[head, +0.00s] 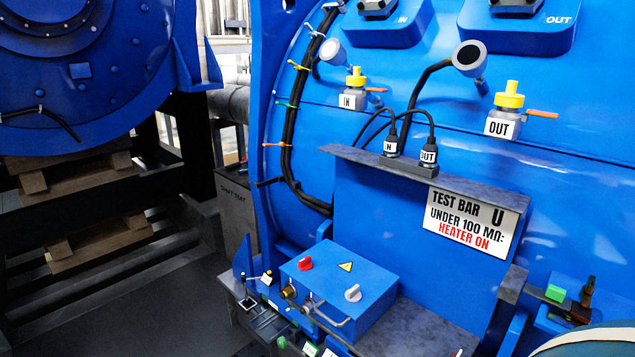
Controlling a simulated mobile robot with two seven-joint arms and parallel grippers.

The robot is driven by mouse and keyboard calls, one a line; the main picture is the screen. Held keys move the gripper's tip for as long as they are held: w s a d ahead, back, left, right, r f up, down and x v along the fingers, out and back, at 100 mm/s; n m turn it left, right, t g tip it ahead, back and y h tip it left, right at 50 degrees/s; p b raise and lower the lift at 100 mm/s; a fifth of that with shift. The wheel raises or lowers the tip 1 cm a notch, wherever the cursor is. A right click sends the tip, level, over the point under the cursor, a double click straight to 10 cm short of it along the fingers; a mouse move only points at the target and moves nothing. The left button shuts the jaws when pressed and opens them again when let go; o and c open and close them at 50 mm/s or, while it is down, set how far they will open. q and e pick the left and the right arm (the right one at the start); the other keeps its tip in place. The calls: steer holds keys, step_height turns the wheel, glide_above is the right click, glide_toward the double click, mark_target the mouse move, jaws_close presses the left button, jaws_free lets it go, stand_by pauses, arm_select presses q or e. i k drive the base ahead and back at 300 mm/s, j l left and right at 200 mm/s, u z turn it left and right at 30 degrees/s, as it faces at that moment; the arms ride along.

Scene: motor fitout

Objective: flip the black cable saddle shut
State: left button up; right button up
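A black cable bundle (288,140) runs down the left side of the blue motor housing, held by several coloured saddles or clips. The black one (268,183) is the lowest, near the bend where the cable turns right. It sticks out to the left of the bundle as a dark strip and looks open, but it is too small to be sure. Above it are an orange one (274,145), a green one (286,104) and a yellow one (299,67). Neither of my grippers is in view.
A blue control box (340,285) with a red knob and a grey knob stands on a shelf below. A grey ledge (430,177) with two black plugs juts out right of the cable. Another blue motor (100,90) stands at left, with a gap between.

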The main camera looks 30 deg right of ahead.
mark_target(256, 185)
steer(key=i+z, duration=0.1)
steer(key=z, duration=0.3)
steer(key=j+z, duration=0.1)
steer(key=z, duration=0.25)
steer(key=i+z, duration=0.15)
steer(key=z, duration=0.25)
steer(key=j+z, duration=0.15)
steer(key=z, duration=0.25)
steer(key=i+j+z, duration=0.1)
steer(key=j+z, duration=0.15)
steer(key=i+j+z, duration=0.1)
steer(key=j+z, duration=0.45)
steer(key=j, duration=0.15)
steer(key=j+z, duration=0.45)
steer(key=j, duration=0.65)
steer(key=j+z, duration=0.1)
steer(key=j, duration=0.45)
steer(key=k+j+z, duration=0.1)
steer(key=j, duration=1)
steer(key=k+j, duration=0.15)
steer(key=j, duration=1)
steer(key=i+j+z, duration=0.1)
steer(key=j, duration=0.2)
